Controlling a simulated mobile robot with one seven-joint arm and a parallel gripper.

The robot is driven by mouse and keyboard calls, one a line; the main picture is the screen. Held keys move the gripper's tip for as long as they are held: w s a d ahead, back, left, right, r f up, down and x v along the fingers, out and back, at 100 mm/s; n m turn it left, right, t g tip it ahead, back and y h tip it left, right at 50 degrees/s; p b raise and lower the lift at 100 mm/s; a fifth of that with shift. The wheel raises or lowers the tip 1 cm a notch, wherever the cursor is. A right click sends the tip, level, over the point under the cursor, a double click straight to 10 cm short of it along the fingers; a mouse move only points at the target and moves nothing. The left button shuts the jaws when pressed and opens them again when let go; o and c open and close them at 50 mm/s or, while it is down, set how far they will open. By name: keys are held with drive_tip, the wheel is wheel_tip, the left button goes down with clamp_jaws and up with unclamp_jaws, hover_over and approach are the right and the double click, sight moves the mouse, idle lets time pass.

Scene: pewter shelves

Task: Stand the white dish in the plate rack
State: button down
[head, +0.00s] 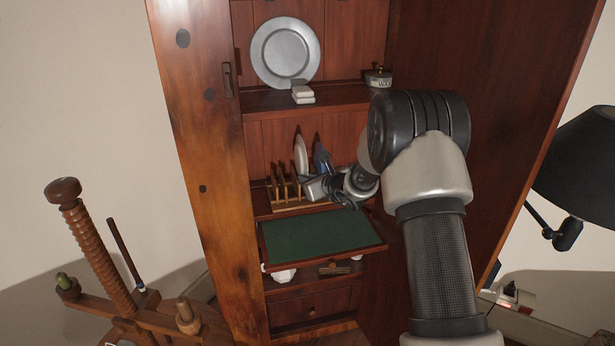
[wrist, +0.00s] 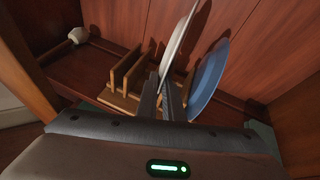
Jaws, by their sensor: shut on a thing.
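The white dish (head: 301,154) is on edge, nearly upright, over the right part of the wooden plate rack (head: 291,206). My gripper (head: 311,188) is at its lower front edge. In the wrist view, the fingers (wrist: 163,92) are shut on the near edge of the white dish (wrist: 178,42). The rack (wrist: 118,101) shows left of the fingers with its upright dividers and empty slots. A blue plate (wrist: 207,78) stands on edge just right of the dish. The fingers hide the dish's bottom, so I cannot tell whether it rests in a slot.
A pull-out board with green top (head: 320,232) lies below the rack shelf. The shelf above holds a pewter plate (head: 285,52), small white blocks (head: 303,94) and a lidded pot (head: 378,79). Cabinet walls close in both sides. A pale knob-like object (wrist: 78,35) lies at the shelf's left.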

drive_tip(key=shift+f, duration=0.45)
drive_tip(key=c, duration=1.8)
unclamp_jaws()
drive_tip(key=shift+f, duration=0.1)
drive_tip(key=shift+s+f, duration=0.15)
drive_tip(key=shift+f, duration=0.05)
drive_tip(key=p+v, duration=0.1)
drive_tip(key=v, duration=0.5)
drive_tip(key=p+v, duration=0.1)
drive_tip(key=v, duration=0.4)
drive_tip(key=p+v, duration=0.1)
drive_tip(key=v, duration=0.5)
drive_tip(key=shift+d+r, duration=0.2)
drive_tip(key=shift+r, duration=0.3)
